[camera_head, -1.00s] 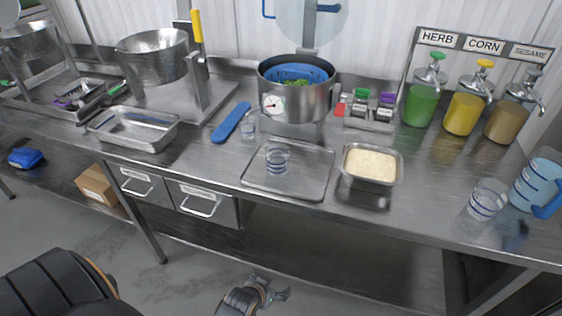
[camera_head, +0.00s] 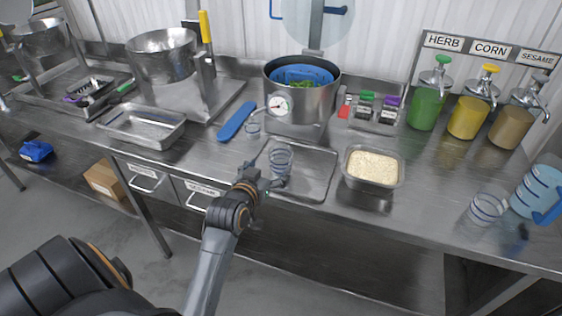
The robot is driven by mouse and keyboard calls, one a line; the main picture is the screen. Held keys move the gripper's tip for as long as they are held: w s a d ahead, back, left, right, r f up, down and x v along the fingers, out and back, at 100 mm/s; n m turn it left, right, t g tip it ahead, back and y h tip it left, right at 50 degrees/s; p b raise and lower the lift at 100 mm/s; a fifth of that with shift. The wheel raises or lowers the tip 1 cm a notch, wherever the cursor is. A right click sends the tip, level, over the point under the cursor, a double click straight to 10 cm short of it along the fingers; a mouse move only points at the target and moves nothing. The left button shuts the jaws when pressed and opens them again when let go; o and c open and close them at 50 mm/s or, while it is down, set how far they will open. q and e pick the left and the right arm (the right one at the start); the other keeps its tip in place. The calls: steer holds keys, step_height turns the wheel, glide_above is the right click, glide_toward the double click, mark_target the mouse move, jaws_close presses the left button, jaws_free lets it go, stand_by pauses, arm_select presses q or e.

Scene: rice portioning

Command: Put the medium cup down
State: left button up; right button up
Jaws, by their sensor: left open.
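A clear cup with blue bands (camera_head: 281,157), the middle-sized of the three clear cups, stands upright on the shallow metal tray (camera_head: 318,187) at the centre of the counter. My left gripper (camera_head: 270,172) is open at the near side of this cup, with its fingers close to the cup's lower part. I cannot tell whether they touch it. A smaller clear cup (camera_head: 253,124) stands behind, near the pot. A larger banded cup (camera_head: 487,209) stands at the right. My right gripper is not in view.
A metal pan of rice (camera_head: 402,180) sits right of the tray. A pot with a dial (camera_head: 312,104) is behind it. A blue spatula (camera_head: 237,121) and an empty pan (camera_head: 150,139) lie left. A blue-handled jug (camera_head: 537,190) stands far right.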

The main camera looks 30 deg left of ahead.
mark_target(276, 161)
arm_select(q)
steer(key=shift+x, duration=1.05)
steer(key=p+x, duration=0.1)
steer(key=x, duration=0.3)
steer(key=shift+w+d, duration=0.1)
steer(key=shift+w+f, duration=0.25)
steer(key=shift+w, duration=0.3)
steer(key=c, duration=1.3)
steer(key=shift+o, duration=0.2)
steer(key=shift+r, duration=0.1)
steer(key=shift+r, duration=0.2)
step_height(276, 161, up, 2)
steer(key=shift+r+b, duration=0.15)
steer(key=shift+b, duration=0.15)
steer(key=s+d+r+b, duration=0.1)
steer(key=s+d+r, duration=0.5)
steer(key=s+r, duration=0.4)
steer(key=shift+v, duration=1.2)
